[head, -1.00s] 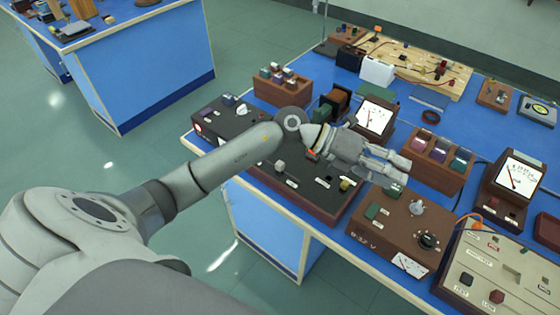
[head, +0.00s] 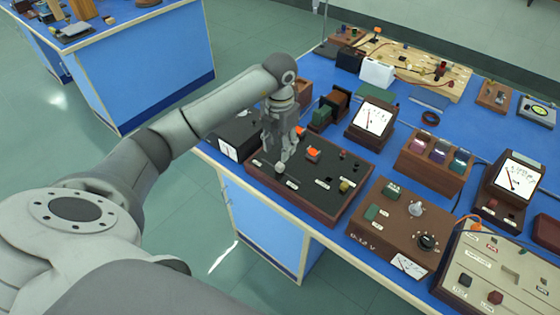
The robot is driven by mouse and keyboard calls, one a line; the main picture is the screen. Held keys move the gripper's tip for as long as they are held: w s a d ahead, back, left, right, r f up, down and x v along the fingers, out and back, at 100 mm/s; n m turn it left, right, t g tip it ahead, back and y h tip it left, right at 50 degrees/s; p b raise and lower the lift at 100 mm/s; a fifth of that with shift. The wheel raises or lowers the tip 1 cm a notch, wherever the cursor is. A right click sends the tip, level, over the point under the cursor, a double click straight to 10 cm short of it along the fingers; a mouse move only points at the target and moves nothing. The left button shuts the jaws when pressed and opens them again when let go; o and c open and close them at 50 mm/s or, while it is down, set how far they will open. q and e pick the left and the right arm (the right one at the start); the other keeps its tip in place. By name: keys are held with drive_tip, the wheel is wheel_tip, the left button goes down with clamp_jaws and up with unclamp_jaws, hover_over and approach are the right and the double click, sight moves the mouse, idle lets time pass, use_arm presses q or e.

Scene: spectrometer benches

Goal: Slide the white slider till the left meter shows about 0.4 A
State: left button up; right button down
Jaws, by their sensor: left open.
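The white slider (head: 280,168) is a small pale knob on the near left part of a dark panel box (head: 312,193) with a wooden rim. My left gripper (head: 284,157) points down over this box, open, with its fingertips right by the slider. I cannot tell whether they touch it or stand around it. The left meter (head: 373,119) has a white slanted face in a brown case behind the box. Its needle shows, but the scale is too small to read.
A second meter (head: 518,178) stands at the right. A brown supply box (head: 392,232) and a beige switch panel (head: 500,270) are to the right of the dark box. A dark unit (head: 228,142) is close on its left. Blocks and wooden boxes crowd the blue bench behind.

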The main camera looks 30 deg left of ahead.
sight(280, 164)
use_arm(q)
wheel_tip(280, 164, down, 8)
drive_tip(key=shift+r+p, duration=0.2)
drive_tip(key=shift+p, duration=0.45)
drive_tip(key=shift+c, duration=0.5)
clamp_jaws()
